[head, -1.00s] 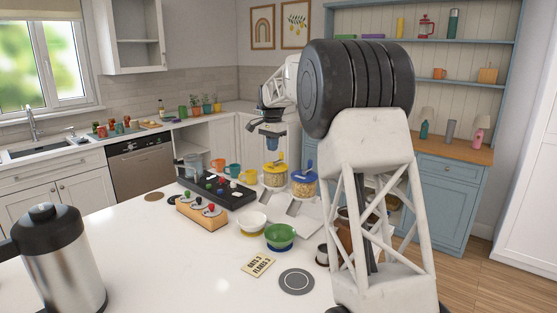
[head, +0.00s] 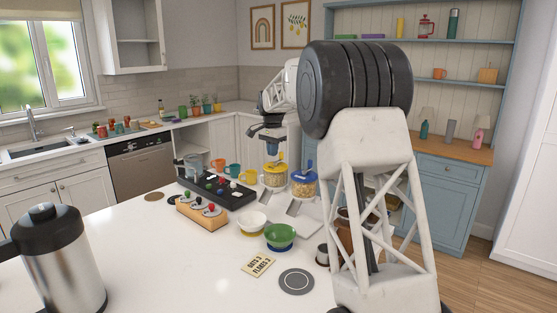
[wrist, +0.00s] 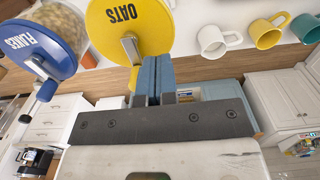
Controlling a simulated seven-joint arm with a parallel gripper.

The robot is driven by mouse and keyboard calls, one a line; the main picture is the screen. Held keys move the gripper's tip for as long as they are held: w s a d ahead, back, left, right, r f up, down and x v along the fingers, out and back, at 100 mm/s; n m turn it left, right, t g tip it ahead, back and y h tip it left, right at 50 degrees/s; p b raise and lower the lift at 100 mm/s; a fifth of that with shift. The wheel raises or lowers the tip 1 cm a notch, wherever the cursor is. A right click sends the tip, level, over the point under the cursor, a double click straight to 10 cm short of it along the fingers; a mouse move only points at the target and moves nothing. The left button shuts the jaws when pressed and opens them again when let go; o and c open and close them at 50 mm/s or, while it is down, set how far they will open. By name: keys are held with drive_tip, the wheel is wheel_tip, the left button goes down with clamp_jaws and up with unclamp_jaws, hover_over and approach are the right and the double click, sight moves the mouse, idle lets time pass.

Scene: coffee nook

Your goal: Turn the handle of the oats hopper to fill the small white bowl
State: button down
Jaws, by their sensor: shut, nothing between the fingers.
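The oats hopper has a yellow lid marked OATS (wrist: 125,14), and its metal handle (wrist: 131,50) shows in the wrist view. In the head view the hopper (head: 275,178) stands on the counter. The small white bowl (head: 252,221) stands in front of the hoppers; I cannot tell its contents. My gripper (head: 273,154) is just above the oats hopper. In the wrist view its blue fingers (wrist: 153,78) are shut and empty, close to the right of the handle. Whether they touch it is unclear.
The blue-lidded flakes hopper (wrist: 45,48) is beside the oats hopper. A green bowl (head: 280,237) stands near the white one. A card (head: 258,263) reads OATS 3, FLAKES 3. Mugs (head: 233,170) and a black tray (head: 215,187) are to the left.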

drive_tip(key=shift+f, duration=0.7)
